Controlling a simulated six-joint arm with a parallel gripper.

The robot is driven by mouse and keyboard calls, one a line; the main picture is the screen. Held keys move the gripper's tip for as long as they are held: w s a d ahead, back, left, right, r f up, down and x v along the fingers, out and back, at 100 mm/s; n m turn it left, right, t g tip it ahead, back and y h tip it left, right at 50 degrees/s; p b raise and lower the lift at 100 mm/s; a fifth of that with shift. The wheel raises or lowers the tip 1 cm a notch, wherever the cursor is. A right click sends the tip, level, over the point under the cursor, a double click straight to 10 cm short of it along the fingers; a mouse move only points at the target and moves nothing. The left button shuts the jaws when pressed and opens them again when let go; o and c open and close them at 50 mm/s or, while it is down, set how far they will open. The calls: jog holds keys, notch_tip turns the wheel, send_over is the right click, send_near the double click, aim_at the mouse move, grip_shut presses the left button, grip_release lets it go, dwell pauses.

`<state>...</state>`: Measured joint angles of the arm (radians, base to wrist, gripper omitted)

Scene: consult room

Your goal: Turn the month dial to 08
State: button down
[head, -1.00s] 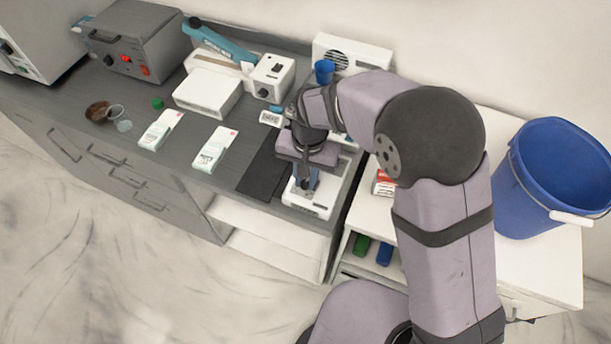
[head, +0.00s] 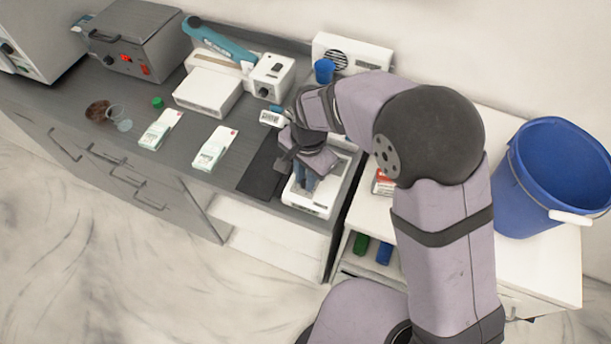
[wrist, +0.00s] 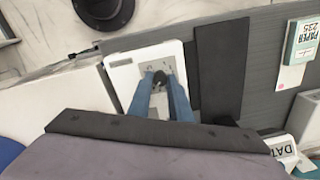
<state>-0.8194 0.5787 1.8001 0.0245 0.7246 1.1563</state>
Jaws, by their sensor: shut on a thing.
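The white device (head: 312,205) with a grey top plate stands near the front edge of the counter, and it also shows in the wrist view (wrist: 122,78). My gripper (head: 306,186) is over its top. In the wrist view my two blue fingers (wrist: 160,80) are shut on a small dark dial (wrist: 159,77) on the grey plate. The fingers and wrist cover most of the dial, and no month number on it can be read.
A black mat (head: 262,172) lies left of the device. Two white-green boxes (head: 215,148) lie further left. A small white block marked DATE (wrist: 285,150) is nearby. A blue bucket (head: 560,165) stands at the right.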

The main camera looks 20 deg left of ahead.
jog(key=shift+a+r, duration=0.1)
jog(key=c, duration=1.6)
grip_release()
jog(key=shift+d+r+b, duration=0.2)
jog(key=shift+r+b, duration=1)
jog(key=shift+r, duration=2.45)
